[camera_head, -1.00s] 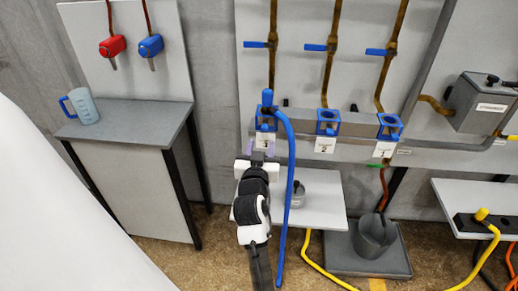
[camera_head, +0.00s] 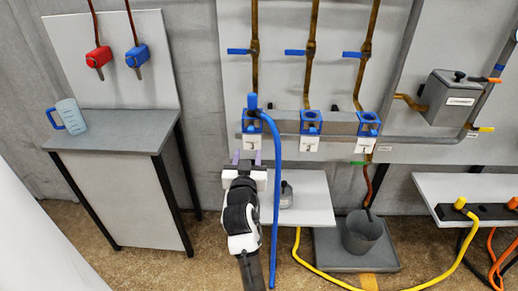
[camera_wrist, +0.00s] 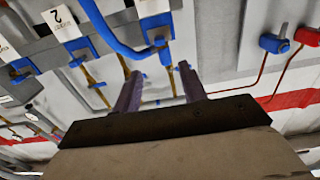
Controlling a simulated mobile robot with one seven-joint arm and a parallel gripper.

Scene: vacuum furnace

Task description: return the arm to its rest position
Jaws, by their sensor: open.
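My gripper (camera_head: 247,158) is in front of the wall panel in the head view, just below the leftmost blue socket (camera_head: 252,122). Its two purple fingers are apart with nothing between them; they also show in the wrist view (camera_wrist: 160,95). A blue hose (camera_head: 276,190) is plugged into the leftmost socket and hangs down just right of my gripper. Whether the hose touches my arm cannot be told. My arm runs from the bottom of the head view up to the gripper.
A grey shelf (camera_head: 305,205) holding a small grey container (camera_head: 286,195) is right of my arm. A grey bucket (camera_head: 362,232) stands lower right. A table (camera_head: 120,122) with a blue-handled jug (camera_head: 70,117) stands left. Yellow hose (camera_head: 320,272) lies on the floor.

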